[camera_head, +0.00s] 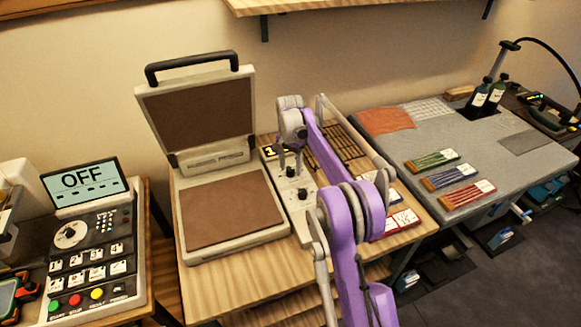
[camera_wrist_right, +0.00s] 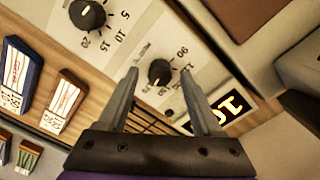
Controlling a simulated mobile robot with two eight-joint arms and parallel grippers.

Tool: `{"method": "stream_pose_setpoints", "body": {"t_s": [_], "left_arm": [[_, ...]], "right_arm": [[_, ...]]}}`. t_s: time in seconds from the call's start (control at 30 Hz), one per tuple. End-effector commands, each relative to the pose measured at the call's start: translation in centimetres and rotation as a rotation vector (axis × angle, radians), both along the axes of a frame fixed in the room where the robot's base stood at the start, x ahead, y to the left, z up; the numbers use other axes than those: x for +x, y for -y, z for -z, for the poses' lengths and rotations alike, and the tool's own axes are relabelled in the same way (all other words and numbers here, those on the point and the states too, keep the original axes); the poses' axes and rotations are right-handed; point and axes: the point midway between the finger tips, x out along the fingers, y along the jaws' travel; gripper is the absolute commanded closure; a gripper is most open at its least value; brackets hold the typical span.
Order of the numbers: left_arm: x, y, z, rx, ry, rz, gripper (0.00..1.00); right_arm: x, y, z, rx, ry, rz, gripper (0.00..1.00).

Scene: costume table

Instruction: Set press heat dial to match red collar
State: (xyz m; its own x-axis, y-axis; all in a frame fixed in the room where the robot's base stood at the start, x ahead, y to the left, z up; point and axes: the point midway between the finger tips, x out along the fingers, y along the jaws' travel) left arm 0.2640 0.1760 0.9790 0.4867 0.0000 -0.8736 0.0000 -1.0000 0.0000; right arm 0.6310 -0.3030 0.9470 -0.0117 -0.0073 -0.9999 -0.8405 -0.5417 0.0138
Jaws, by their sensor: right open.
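The press (camera_head: 225,170) stands open, with brown pads on its lid and bed. Its pale control panel (camera_head: 300,228) runs along its right side. In the right wrist view one black dial (camera_wrist_right: 160,72) lies between my fingertips, apart from them as far as I can tell. Another black dial (camera_wrist_right: 88,14), with marks including 5, 10, 15 and 20, is at upper left. I cannot tell which sets heat. My right gripper (camera_wrist_right: 159,78) is open and empty over the panel; it also shows in the head view (camera_head: 291,165). I cannot identify a red collar for certain.
A lit display (camera_wrist_right: 222,108) sits beside the panel's dial. Blue-edged (camera_wrist_right: 18,70) and red-brown cards (camera_wrist_right: 64,100) lie near the panel. Green, blue and red card strips (camera_head: 467,193) lie on the grey table (camera_head: 400,150). A console reading OFF (camera_head: 85,182) stands left.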

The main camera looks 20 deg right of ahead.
Motion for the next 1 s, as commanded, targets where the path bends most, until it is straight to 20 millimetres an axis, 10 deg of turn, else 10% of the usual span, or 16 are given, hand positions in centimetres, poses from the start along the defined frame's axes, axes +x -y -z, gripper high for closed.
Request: {"method": "stream_pose_setpoints", "body": {"t_s": [0.5, 1.0], "left_arm": [[0.7, 0.0, -1.5, 0.000, 0.014, 0.000, 0.50], [0.8, 0.0, -1.5, 0.000, 0.015, 0.000, 0.50]], "right_arm": [[0.1, 0.0, -9.3, 0.000, 0.001, 0.000, 0.33], [0.1, -0.1, -9.9, 0.000, 0.000, 0.000, 0.33]]}}
